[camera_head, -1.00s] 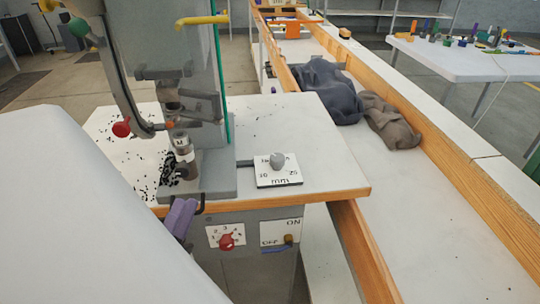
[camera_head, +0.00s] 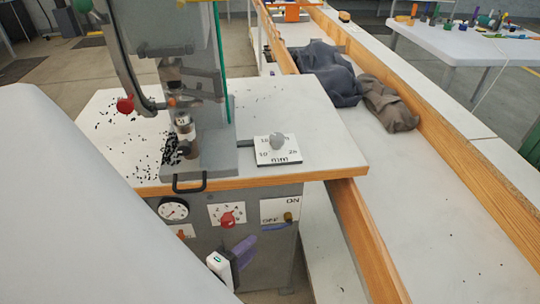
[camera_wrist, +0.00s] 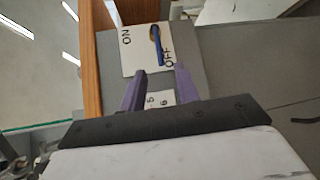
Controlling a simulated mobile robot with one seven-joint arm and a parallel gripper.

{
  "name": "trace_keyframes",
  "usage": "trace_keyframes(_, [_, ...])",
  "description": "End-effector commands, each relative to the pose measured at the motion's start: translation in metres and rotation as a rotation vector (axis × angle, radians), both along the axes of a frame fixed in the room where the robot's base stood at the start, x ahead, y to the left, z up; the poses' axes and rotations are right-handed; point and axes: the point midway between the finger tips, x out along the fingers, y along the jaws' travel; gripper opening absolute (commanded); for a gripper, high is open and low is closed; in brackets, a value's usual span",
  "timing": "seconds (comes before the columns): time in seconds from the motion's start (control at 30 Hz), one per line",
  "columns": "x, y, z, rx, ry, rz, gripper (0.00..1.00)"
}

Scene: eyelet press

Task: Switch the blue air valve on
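The blue air valve (camera_head: 276,227) is a small blue lever on a brass hub, on a white ON/OFF plate (camera_head: 272,208) at the front of the press cabinet. Its lever points to the OFF side. In the wrist view the blue lever (camera_wrist: 158,46) lies beside the word OFF, with ON at the other side of the plate. My gripper (camera_head: 250,246) is below and left of the valve in the head view. In the wrist view my gripper (camera_wrist: 159,73) has its purple fingers apart, with nothing between them. The lever is just beyond the fingertips, not visibly touched.
A numbered dial with a red knob (camera_head: 228,220) is left of the valve, and a round gauge (camera_head: 173,209) further left. A black handle (camera_head: 189,183) sticks out at the table edge. A wooden-railed bench (camera_head: 440,215) runs along the right.

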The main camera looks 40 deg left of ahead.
Motion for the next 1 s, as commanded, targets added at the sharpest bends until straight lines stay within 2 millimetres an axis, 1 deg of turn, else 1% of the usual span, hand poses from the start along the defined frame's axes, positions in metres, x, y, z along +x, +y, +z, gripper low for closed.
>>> trace_keyframes(0.03, [0.012,0.0,0.0,-0.001,-0.001,-0.004,0.32])
trace_keyframes(0.2, [0.048,0.003,-0.005,0.001,-0.002,-0.002,0.32])
trace_keyframes(0.3, [0.065,0.004,-0.008,0.001,-0.002,-0.002,0.32])
trace_keyframes(0.43, [0.081,0.006,-0.011,0.0,-0.002,0.0,0.32])
trace_keyframes(0.6, [0.09,0.006,-0.012,0.002,-0.002,0.001,0.32])
trace_keyframes(0.87, [0.091,0.007,-0.013,0.002,-0.002,0.001,0.32])
trace_keyframes(1.0, [0.091,0.007,-0.013,0.002,-0.002,0.001,0.15])
